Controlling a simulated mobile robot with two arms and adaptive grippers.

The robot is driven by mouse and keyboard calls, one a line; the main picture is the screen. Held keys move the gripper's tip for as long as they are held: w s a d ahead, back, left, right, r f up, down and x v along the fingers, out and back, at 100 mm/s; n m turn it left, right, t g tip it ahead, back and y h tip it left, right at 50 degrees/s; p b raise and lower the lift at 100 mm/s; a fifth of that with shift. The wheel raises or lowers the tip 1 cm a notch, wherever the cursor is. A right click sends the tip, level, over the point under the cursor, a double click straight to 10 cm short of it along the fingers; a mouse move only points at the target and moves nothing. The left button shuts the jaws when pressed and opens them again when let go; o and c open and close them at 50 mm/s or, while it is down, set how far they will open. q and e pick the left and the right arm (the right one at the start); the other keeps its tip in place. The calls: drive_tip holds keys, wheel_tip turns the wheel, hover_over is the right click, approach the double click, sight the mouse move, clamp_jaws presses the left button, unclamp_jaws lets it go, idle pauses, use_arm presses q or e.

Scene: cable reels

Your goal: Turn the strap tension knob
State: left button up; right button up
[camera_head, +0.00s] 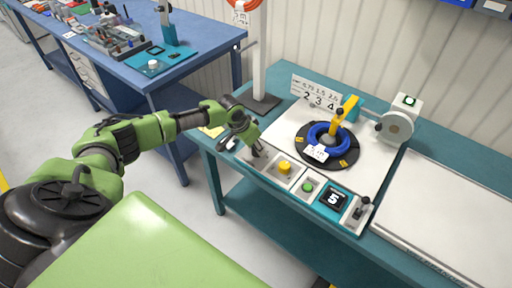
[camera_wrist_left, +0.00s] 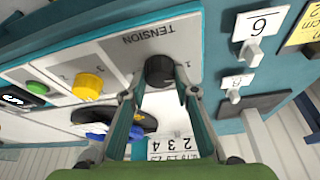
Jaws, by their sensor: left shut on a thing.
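The strap tension knob (camera_wrist_left: 160,71) is a black round knob on a white panel labelled TENSION in the left wrist view. My left gripper (camera_wrist_left: 158,90) has its two fingers around the knob, one on each side, and is shut on it. In the head view my left gripper (camera_head: 257,152) reaches down to the left end of the control panel (camera_head: 271,174), and it hides the knob there. My right gripper is not in either view.
Beside the knob are a yellow button (camera_head: 285,168), a green button (camera_head: 307,187), a display reading 5 (camera_head: 333,198) and a black lever (camera_head: 361,208). Behind them a blue cable coil (camera_head: 314,133) lies on a black turntable (camera_head: 343,158).

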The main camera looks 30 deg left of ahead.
use_arm(q)
drive_tip(key=shift+f, duration=0.1)
drive_tip(key=m+h+b, duration=0.1)
drive_tip(key=m+b, duration=0.1)
drive_tip(key=shift+a+f+m, duration=0.1)
drive_tip(key=shift+f+m, duration=0.05)
drive_tip(key=shift+m, duration=0.15)
drive_tip(key=m+b, duration=0.2)
drive_tip(key=shift+w+g+h+b, duration=0.1)
drive_tip(key=shift+g+h+b, duration=0.2)
drive_tip(key=shift+h+b, duration=0.1)
drive_tip(key=shift+r+m+g+h+b, duration=0.2)
drive_tip(key=shift+m+g+h+b, duration=0.15)
drive_tip(key=shift+m+b, duration=1.05)
drive_tip(key=shift+a+m, duration=0.1)
drive_tip(key=shift+m, duration=0.2)
drive_tip(key=o, duration=1.1)
